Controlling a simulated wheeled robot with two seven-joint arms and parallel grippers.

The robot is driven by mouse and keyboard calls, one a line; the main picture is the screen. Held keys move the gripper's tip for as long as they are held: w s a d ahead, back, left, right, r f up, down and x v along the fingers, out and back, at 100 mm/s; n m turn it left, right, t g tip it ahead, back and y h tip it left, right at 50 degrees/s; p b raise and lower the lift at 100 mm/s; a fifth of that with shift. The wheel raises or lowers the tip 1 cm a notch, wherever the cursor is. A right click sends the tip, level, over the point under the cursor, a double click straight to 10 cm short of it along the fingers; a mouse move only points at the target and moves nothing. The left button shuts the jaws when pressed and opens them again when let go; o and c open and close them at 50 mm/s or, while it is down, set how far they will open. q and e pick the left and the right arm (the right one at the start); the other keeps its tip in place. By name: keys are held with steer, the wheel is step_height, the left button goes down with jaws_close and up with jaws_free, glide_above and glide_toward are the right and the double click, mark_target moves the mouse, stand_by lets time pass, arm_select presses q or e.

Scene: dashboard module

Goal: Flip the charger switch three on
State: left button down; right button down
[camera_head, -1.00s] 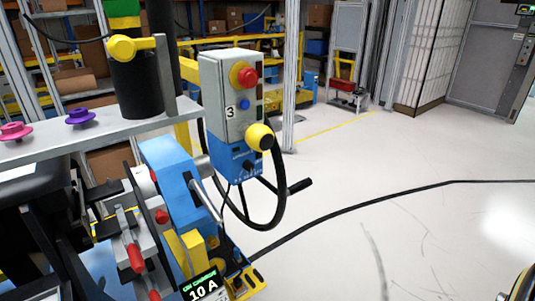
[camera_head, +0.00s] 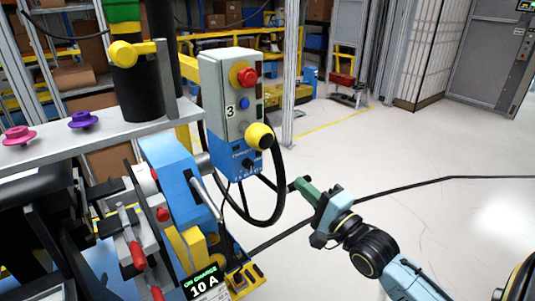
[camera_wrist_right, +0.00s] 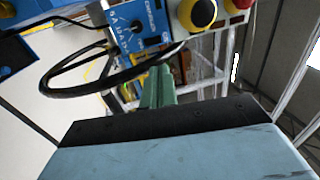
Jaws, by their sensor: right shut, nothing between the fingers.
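The charger box (camera_head: 226,100) marked 3 is grey above and blue below, with a red button on a yellow base, a blue button and a yellow round knob (camera_head: 260,137). A black rotary switch (camera_head: 249,163) sits on its blue lower panel; it also shows in the right wrist view (camera_wrist_right: 136,27). A green display (camera_head: 202,284) reads "ON CHARGE 10 A". My right gripper (camera_head: 298,184) has green fingers, shut and empty, to the lower right of the box and apart from it. In the right wrist view its fingers (camera_wrist_right: 158,76) point toward the blue panel. My left gripper is not in view.
A black cable loop (camera_head: 280,195) hangs from the box close to my right gripper. A grey shelf (camera_head: 100,133) with a pink and a purple knob is at left. Machinery with red-tipped levers (camera_head: 137,257) is lower left. The floor at right is open.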

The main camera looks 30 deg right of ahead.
steer(key=x, duration=1.4)
steer(key=shift+p, duration=0.4)
steer(key=shift+d, duration=0.1)
steer(key=s+d+r+p, duration=0.1)
steer(key=s+p, duration=0.3)
steer(key=s, duration=0.9)
steer(key=shift+s+r+g, duration=0.15)
steer(key=shift+r+g, duration=0.15)
steer(key=shift+r, duration=0.5)
